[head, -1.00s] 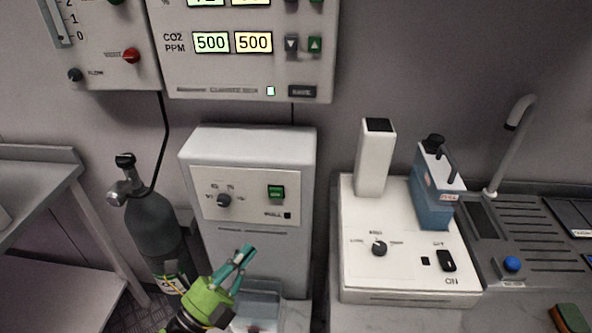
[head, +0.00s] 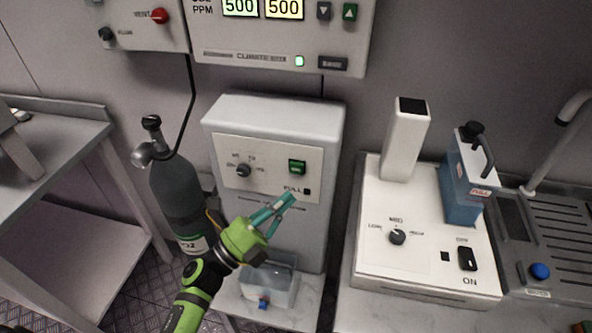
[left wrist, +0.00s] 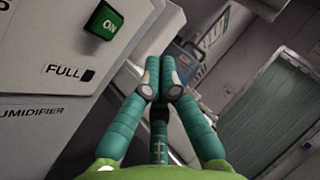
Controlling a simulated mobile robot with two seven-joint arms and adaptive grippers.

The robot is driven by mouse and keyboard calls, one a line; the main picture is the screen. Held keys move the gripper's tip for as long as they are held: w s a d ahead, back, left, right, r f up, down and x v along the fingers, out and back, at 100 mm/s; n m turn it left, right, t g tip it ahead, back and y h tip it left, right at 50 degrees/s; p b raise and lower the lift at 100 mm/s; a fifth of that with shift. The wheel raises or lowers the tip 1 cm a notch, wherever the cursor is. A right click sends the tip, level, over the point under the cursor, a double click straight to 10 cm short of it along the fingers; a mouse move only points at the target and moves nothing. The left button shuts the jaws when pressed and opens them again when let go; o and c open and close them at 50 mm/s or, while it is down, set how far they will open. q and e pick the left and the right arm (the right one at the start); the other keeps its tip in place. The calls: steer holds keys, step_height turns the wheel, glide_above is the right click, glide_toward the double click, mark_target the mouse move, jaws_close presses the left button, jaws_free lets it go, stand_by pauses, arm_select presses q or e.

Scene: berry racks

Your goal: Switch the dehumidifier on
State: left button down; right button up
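The dehumidifier (head: 232,112) is a white upright box below the wall panel, with a dial (head: 243,170), a green switch (head: 297,166) and a small dark FULL indicator (head: 307,191). In the left wrist view the green switch (left wrist: 107,19) reads ON, at the upper left, with the word FULL below it. My left gripper (head: 291,198) is in front of the dehumidifier, a little below the switch and apart from it. Its teal fingers are together at the tips in the left wrist view (left wrist: 164,62), with nothing seen between them. My right gripper is out of view.
A clear water container (head: 268,284) sits below the dehumidifier. A gas cylinder (head: 176,190) stands at its left. A white device (head: 432,240) with a blue tank (head: 463,185) stands at the right. The climate panel (head: 275,50) hangs above.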

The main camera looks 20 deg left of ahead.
mark_target(302, 168)
arm_select(q)
steer(key=shift+w+a+b, duration=0.1)
steer(key=shift+w+b, duration=0.65)
steer(key=shift+w, duration=1.9)
steer(key=shift+w, duration=0.1)
steer(key=shift+w, duration=0.35)
steer(key=shift+w+a+b, duration=0.1)
steer(key=shift+w+b, duration=0.3)
steer(key=shift+b, duration=0.1)
steer(key=shift+s, duration=0.1)
steer(key=shift+s+p, duration=0.3)
steer(key=shift+s, duration=0.5)
